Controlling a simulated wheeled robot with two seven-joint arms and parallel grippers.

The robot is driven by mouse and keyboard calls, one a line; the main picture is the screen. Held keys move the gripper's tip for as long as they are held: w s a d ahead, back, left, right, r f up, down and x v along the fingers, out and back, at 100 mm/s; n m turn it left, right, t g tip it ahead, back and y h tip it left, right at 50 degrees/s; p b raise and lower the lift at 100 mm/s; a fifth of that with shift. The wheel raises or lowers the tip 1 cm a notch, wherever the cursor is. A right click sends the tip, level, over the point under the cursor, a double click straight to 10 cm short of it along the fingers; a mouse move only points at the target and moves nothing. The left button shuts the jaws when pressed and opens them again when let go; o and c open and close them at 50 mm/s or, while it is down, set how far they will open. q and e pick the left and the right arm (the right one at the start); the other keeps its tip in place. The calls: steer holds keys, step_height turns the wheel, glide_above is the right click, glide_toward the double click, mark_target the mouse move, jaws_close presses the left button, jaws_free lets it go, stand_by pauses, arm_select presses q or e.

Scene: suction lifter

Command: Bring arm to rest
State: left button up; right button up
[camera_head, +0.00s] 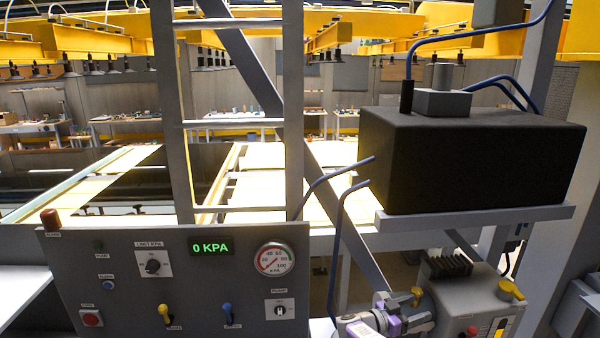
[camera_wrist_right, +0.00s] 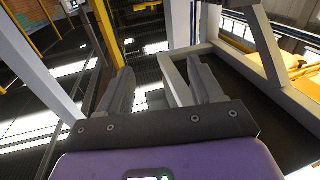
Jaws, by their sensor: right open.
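My right gripper (camera_head: 402,314) shows at the bottom of the head view, its purple body low in the picture. My left gripper is in neither view.
A large black box (camera_head: 470,160) sits on a shelf (camera_head: 470,220) at the right, with blue hoses. A grey ladder-like frame (camera_head: 172,110) rises behind the panel. Beyond are pale lit panels (camera_head: 270,190) and yellow overhead beams (camera_head: 90,42) with suction cups.

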steer(key=s+a+f+n+t+y, duration=0.1)
steer(key=s+a+f+n+y, duration=0.25)
steer(key=f, duration=0.45)
steer(key=s+a+f+n+t+y, duration=0.2)
steer(key=a+f+n+y, duration=0.1)
steer(key=f+y, duration=0.3)
steer(key=s+a+f+n+t+y, duration=0.1)
steer(key=s+a+f+n+y, duration=0.15)
steer(key=f, duration=0.65)
steer(key=s+a+f+n+g+y+b, duration=0.1)
steer(key=s+a+f+g+y, duration=0.3)
steer(key=s, duration=0.7)
steer(key=s+a+f+n+g+y, duration=0.1)
steer(key=s+a+g+y, duration=0.1)
steer(key=s+a, duration=0.65)
steer(key=s+a+f+g+y+b, duration=0.1)
steer(key=s+a+f+g+y, duration=0.2)
steer(key=s, duration=1.1)
arm_select(q)
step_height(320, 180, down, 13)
steer(key=b, duration=1)
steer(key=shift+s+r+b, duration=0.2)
steer(key=shift+b, duration=0.2)
arm_select(e)
step_height(320, 180, down, 10)
steer(key=d, duration=0.1)
steer(key=shift+w+f+y, duration=0.15)
steer(key=shift+w+y, duration=0.05)
steer(key=shift+y, duration=0.1)
steer(key=shift+c, duration=0.3)
